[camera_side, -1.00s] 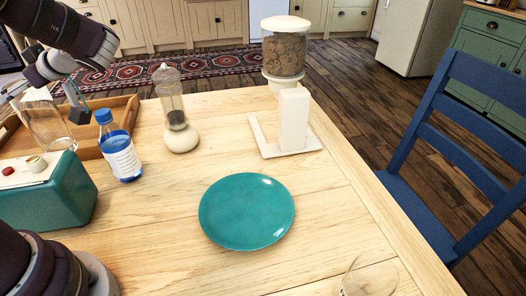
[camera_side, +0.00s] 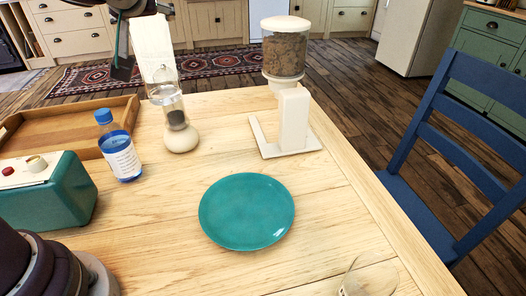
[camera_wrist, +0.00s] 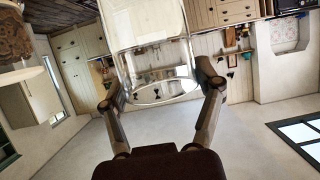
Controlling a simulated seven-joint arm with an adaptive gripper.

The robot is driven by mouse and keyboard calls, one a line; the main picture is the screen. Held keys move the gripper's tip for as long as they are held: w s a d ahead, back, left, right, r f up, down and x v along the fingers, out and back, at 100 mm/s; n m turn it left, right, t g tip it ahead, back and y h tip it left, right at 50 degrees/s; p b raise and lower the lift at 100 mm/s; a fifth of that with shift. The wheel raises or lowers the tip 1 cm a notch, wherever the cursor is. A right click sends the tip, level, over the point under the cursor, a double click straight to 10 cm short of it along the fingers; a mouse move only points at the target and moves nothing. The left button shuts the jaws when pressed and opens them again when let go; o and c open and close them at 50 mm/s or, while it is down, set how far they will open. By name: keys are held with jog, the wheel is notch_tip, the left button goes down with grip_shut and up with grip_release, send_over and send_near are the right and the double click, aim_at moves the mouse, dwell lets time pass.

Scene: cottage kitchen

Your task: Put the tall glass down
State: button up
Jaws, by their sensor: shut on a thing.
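The tall glass (camera_side: 152,38) is clear and looks pale against the cupboards in the side view. It is held in the air above the back left of the table, and its lower end lines up with the top of the clear-topped mill, so I cannot tell the gap. My gripper (camera_wrist: 160,82) is shut on the glass, with one finger on each side in the wrist view; the glass (camera_wrist: 148,35) fills the top middle there. In the side view my gripper is at the top left, partly cut off by the frame edge.
A wooden tray (camera_side: 62,118), a blue-capped bottle (camera_side: 119,150), a teal toaster-like box (camera_side: 50,200) and the mill (camera_side: 180,132) stand at left. A dispenser (camera_side: 293,120) is at the back. A teal plate (camera_side: 246,212) lies mid-table, and a clear glass object (camera_side: 368,278) is at the front right. Bare wood surrounds the plate.

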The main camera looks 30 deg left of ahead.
jog(key=w+d+f+m+t+h, duration=0.1)
jog(key=w+d+f+m+h, duration=0.3)
jog(key=d, duration=0.6)
jog(key=w+d+f+m+t+h, duration=0.15)
jog(key=d+m+h, duration=0.4)
jog(key=d, duration=0.55)
jog(key=w+d+f+m+t+h, duration=0.15)
jog(key=d+f+m+h, duration=0.35)
jog(key=d, duration=0.5)
notch_tip(320, 180, down, 7)
jog(key=d+g+h, duration=0.1)
jog(key=shift+w+f, duration=0.1)
jog(key=shift+f, duration=0.05)
jog(key=o, duration=1.2)
jog(key=shift+o, duration=0.2)
